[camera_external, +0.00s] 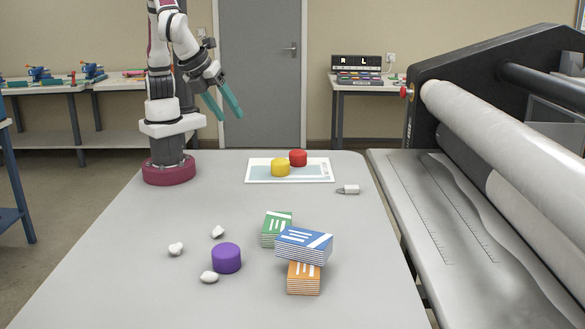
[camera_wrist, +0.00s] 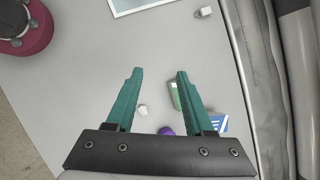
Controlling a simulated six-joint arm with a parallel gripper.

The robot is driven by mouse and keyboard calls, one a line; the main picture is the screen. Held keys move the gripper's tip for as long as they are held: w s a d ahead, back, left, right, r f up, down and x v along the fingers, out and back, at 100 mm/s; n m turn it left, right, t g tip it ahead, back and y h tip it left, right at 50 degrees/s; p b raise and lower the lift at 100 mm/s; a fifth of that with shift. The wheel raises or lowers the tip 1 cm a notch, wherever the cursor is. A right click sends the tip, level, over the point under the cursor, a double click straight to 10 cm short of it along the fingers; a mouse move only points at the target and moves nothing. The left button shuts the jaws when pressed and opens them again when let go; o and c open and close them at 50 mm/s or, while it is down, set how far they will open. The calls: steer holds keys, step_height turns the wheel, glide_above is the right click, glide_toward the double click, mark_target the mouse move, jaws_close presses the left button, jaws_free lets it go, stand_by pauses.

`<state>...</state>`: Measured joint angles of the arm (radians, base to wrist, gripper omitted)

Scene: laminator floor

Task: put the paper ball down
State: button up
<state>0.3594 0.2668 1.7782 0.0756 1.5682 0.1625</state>
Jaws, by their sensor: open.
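Three small crumpled white paper balls lie on the grey table around a purple cylinder (camera_external: 226,258): one at the left (camera_external: 176,249), one behind it (camera_external: 218,232) and one in front (camera_external: 209,277). My gripper (camera_external: 229,116) is open, with its teal fingers apart and nothing between them. It is raised high above the far part of the table, well away from the balls. In the wrist view, my gripper (camera_wrist: 159,72) also shows empty, and one paper ball (camera_wrist: 143,110) shows far below, beside the left finger.
Green (camera_external: 277,228), blue (camera_external: 304,244) and orange (camera_external: 304,277) card stacks lie right of the purple cylinder, the blue resting on others. A white-bordered sheet (camera_external: 257,177) bears yellow (camera_external: 280,167) and red (camera_external: 298,157) cylinders. A small white-grey object (camera_external: 350,189) lies nearby. A large roller machine (camera_external: 480,185) borders the right.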

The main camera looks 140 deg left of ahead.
steer(key=w+d+f+m+t+y, duration=0.1)
steer(key=w+d+f+m+y, duration=0.2)
steer(key=w+d, duration=0.35)
steer(key=m+t+y, duration=0.1)
steer(key=m+t, duration=0.6)
steer(key=m, duration=0.2)
glide_toward(203, 273)
steer(key=shift+w+a+r, duration=0.4)
steer(key=shift+a, duration=0.15)
steer(key=shift+w+a+r, duration=0.35)
steer(key=shift+a+r, duration=0.05)
steer(key=shift+a, duration=0.2)
steer(key=shift+f, duration=0.35)
steer(key=x, duration=0.7)
steer(key=shift+w+r, duration=0.1)
jaws_close()
